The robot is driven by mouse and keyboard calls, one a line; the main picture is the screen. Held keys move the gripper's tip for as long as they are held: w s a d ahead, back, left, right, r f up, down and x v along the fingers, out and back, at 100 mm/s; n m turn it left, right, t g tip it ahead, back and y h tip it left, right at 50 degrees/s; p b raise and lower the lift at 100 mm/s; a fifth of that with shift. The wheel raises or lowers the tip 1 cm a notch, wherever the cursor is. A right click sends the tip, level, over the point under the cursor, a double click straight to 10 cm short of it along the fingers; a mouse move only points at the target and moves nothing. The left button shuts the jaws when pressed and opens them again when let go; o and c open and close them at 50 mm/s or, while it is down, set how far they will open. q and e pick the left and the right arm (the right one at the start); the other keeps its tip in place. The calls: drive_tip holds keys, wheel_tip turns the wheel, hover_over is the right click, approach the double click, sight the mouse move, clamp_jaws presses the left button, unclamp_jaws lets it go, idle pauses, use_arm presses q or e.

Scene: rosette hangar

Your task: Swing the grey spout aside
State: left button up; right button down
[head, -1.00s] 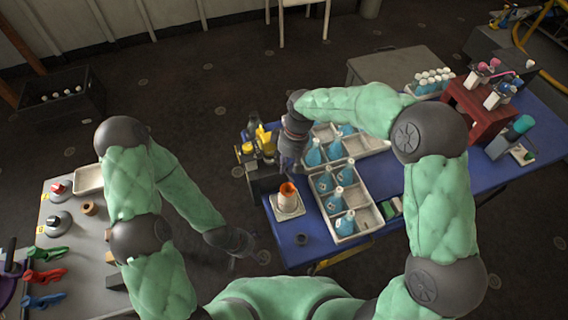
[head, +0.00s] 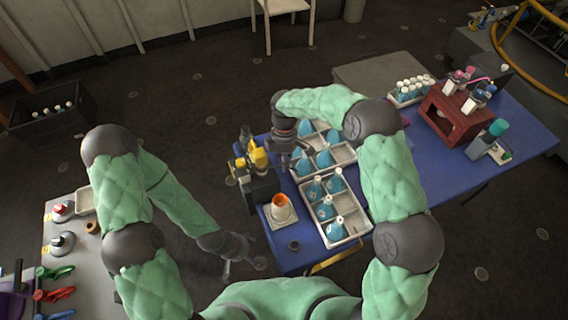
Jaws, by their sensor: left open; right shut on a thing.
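A dark machine with yellow parts (head: 259,160) stands at the left end of the blue table (head: 312,262). An orange-topped white cup (head: 280,208) on a pale square base is in front of it. My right gripper (head: 284,159) is beside the machine, above and behind the cup. It is shut on a small dark part that appears to be the grey spout; the fingers and wrist hide most of it. My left gripper (head: 243,266) is open and empty, low over the floor between the two tables.
A pale divided crate (head: 350,232) with several blue bottles is right of the cup. A red rack (head: 447,119) and teal-topped device (head: 488,139) stand farther right. A grey table (head: 92,262) with coloured tools is at the left.

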drive_tip(key=shift+w+n, duration=0.35)
drive_tip(key=shift+n, duration=0.05)
drive_tip(key=c, duration=1.2)
unclamp_jaws()
drive_tip(key=v, duration=1.2)
drive_tip(key=shift+a, duration=0.1)
